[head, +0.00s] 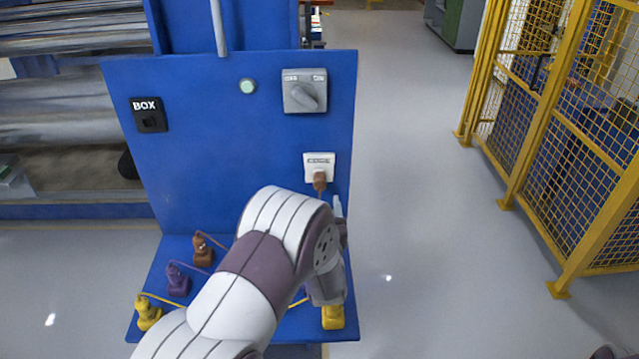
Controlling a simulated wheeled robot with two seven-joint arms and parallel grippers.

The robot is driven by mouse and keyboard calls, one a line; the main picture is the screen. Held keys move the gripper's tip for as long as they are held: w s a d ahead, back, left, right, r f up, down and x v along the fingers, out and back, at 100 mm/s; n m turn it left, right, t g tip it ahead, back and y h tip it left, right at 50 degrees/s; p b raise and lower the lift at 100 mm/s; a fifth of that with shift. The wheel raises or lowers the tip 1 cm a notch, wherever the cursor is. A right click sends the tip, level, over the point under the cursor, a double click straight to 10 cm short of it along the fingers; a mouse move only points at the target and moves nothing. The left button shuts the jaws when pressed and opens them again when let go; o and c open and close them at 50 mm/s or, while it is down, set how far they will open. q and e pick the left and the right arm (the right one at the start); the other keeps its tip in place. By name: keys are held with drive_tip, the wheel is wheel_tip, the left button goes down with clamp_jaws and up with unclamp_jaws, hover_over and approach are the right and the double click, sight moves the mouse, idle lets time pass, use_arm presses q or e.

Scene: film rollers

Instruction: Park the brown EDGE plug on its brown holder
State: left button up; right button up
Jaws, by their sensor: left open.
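The brown plug (320,181) sits at the lower edge of a white labelled socket (319,162) on the blue panel; its label is too small to read. A brown piece (203,251) with a brown cord stands on the shelf at left; I cannot tell whether it is the holder. The cord runs behind my arm. My left gripper (333,208) is open just below and right of the brown plug, apart from it as far as I can see. One pale fingertip shows; the rest is hidden by my arm.
A purple piece (178,280) and a yellow piece (148,311) stand on the blue shelf (290,331), another yellow one (333,317) at its right. My arm covers the shelf's middle. A rotary switch (304,91) is above the socket. Floor right of the panel is free.

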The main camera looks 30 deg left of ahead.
sight(320, 190)
use_arm(q)
drive_tip(key=b+x, duration=0.2)
drive_tip(key=x, duration=0.5)
drive_tip(key=shift+w+a+f+b, duration=0.15)
drive_tip(key=shift+w+f+b, duration=0.1)
drive_tip(key=shift+b, duration=0.15)
drive_tip(key=shift+w+a+r, duration=0.2)
drive_tip(key=shift+w+a, duration=0.15)
drive_tip(key=shift+w, duration=0.25)
drive_tip(key=shift+b, duration=0.5)
clamp_jaws()
drive_tip(key=shift+d, duration=0.1)
drive_tip(key=shift+s, duration=0.15)
